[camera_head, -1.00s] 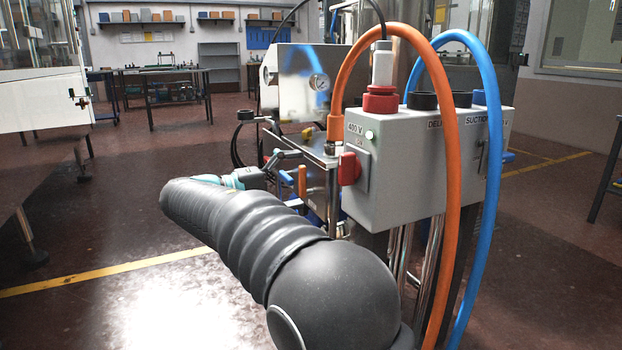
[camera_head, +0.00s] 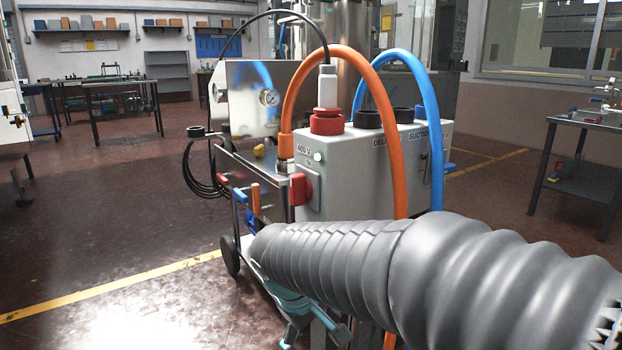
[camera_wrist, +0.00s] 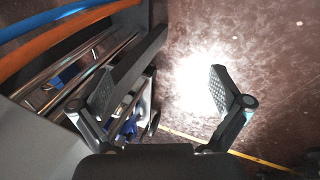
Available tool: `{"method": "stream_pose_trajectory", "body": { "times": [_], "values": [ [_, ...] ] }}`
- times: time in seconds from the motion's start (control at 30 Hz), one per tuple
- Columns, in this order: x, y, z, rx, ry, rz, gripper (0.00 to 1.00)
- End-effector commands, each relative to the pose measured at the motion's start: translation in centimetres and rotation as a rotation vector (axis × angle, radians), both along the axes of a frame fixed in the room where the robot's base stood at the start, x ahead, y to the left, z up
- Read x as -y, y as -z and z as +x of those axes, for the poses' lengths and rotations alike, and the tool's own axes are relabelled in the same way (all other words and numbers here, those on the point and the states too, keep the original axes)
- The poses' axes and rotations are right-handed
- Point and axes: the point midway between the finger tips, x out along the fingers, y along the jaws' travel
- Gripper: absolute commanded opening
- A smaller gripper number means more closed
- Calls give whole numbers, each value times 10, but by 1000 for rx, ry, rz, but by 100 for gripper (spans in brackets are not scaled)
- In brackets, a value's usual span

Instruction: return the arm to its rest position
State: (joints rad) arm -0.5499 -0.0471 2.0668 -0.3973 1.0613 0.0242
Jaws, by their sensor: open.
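My arm, in a ribbed grey sleeve, reaches across the lower right of the head view. Its wrist end, with teal parts, hangs in front of the cart. My gripper (camera_wrist: 160,95) is open in the wrist view, with its two fingers wide apart and nothing between them. Past the fingers I see bare, brightly lit floor (camera_wrist: 190,45). In the head view my gripper is partly hidden at the bottom, below the sleeve.
A wheeled cart with a grey control box (camera_head: 345,165) stands close by, the arm overlapping its front. An orange hose (camera_head: 372,80) and a blue hose (camera_head: 425,80) loop from the box. A side table (camera_head: 585,180) stands at right. Floor at left (camera_head: 110,215) is open.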

Motion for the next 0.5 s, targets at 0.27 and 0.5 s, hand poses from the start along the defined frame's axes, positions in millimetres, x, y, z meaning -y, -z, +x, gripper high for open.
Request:
{"method": "stream_pose_trajectory", "body": {
  "times": [0.27,0.5],
  "values": [
    [55,-25,-69,33,228,276,100],
    [95,-47,-120,117,427,438,100]
  ]
}}
